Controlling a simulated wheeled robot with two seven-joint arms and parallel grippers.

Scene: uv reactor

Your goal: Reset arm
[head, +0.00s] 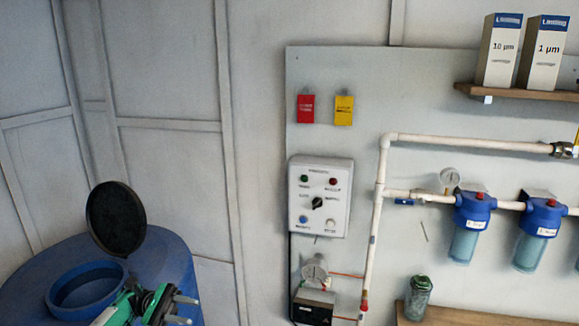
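My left gripper (184,310) is at the bottom left, in front of the blue barrel (165,262). Its two dark fingertips point right and stand apart with nothing visible between them. Part of the gripper is cut off by the lower edge. The barrel's round opening is to the left of the gripper, and a black round lid (116,218) stands upright behind it. My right gripper is not in view.
A control box (320,196) with a black knob hangs on the wall panel. White pipes (455,142) and blue filter housings (472,212) are to the right. A shelf (520,94) holds two cartridge boxes. A green jar (418,298) stands on a lower shelf.

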